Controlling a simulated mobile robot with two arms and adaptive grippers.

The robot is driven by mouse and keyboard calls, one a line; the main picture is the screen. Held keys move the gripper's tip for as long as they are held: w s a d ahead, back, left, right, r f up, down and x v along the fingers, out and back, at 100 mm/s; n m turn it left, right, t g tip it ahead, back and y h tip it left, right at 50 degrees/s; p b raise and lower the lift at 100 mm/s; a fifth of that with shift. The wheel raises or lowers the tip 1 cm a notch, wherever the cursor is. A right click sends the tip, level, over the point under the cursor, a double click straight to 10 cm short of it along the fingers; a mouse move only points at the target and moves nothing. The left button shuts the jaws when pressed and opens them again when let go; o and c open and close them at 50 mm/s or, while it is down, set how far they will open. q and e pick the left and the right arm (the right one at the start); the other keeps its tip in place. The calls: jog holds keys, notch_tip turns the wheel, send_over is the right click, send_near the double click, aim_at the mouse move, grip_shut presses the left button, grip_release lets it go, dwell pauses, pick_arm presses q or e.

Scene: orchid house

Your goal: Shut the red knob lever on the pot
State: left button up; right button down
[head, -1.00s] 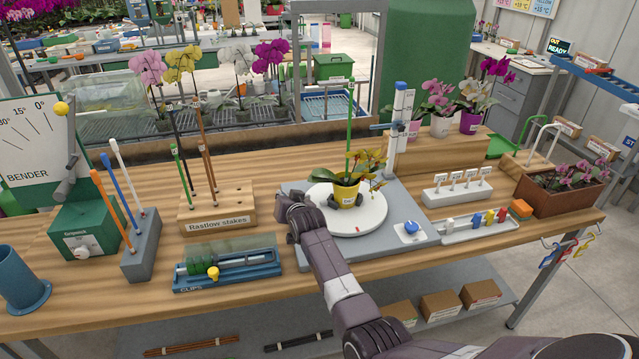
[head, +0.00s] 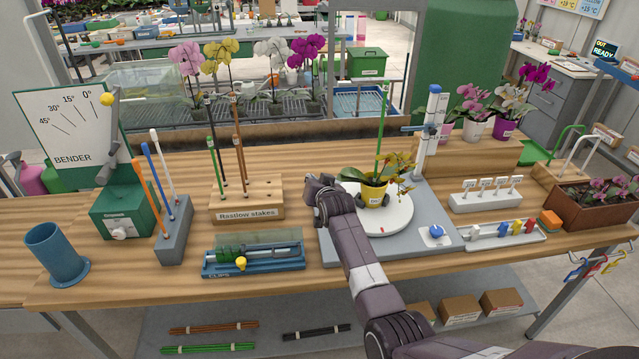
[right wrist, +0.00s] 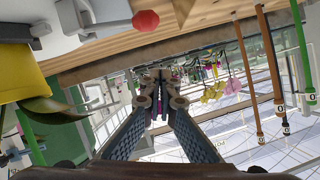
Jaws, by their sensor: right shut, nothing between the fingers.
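The yellow pot (head: 373,195) holds an orchid and a green stake on the white round turntable (head: 397,217). The pot also shows at the left edge of the right wrist view (right wrist: 22,75). The red knob (right wrist: 145,20) is on the end of a grey lever (right wrist: 100,22) in the right wrist view, off to one side of my fingers and apart from them. I cannot make the lever out in the head view. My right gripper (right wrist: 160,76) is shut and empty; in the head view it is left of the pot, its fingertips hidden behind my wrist. My left gripper is out of view.
A stake rack (head: 247,198) and a blue clip tray (head: 254,262) stand left of my right arm. A post with a blue top (head: 431,130) rises behind the pot. A blue knob (head: 437,231) and a tray of coloured clips (head: 500,233) are to the right.

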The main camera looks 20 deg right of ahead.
jog(key=b+v, duration=0.1)
jog(key=v, duration=0.8)
jog(key=shift+s+a, duration=0.15)
jog(key=shift+a, duration=0.2)
jog(key=shift+f, duration=0.2)
